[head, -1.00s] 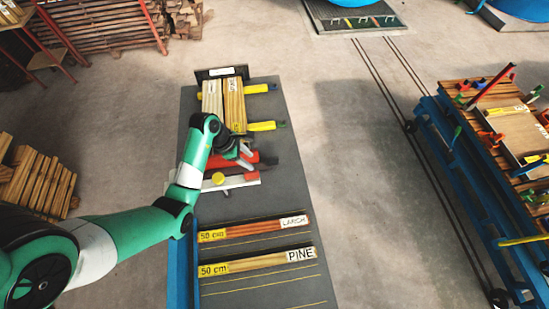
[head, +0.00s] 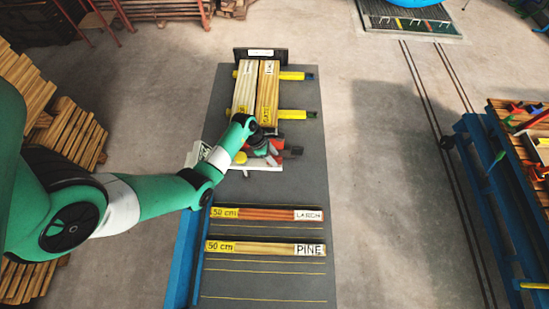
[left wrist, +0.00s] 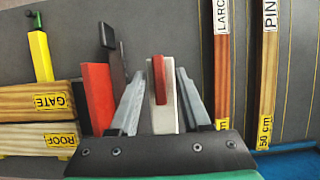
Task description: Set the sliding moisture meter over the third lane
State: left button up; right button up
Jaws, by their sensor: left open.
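My left gripper (head: 262,152) is open, reaching down over the dark bench (head: 300,185). In the left wrist view its fingers (left wrist: 160,100) stand on either side of a pale bar with a red piece on top (left wrist: 158,80), apparently the sliding meter. The fingers have not closed on it. A larch strip (head: 265,213) and a pine strip (head: 265,248) lie in lanes marked by yellow lines; bare lanes lie below pine. My right gripper is out of view.
A red block (left wrist: 97,95) with a black part stands just left of the fingers in the wrist view. Boards labelled GATE and ROOF (left wrist: 35,120) lie beyond it, with yellow-handled clamps (head: 295,75). A blue trolley (head: 485,165) stands at right, with open floor between.

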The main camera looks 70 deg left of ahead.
pick_arm(q)
jog(key=shift+w+f, duration=0.2)
jog(key=shift+f, duration=0.2)
grip_shut()
dwell(1.2)
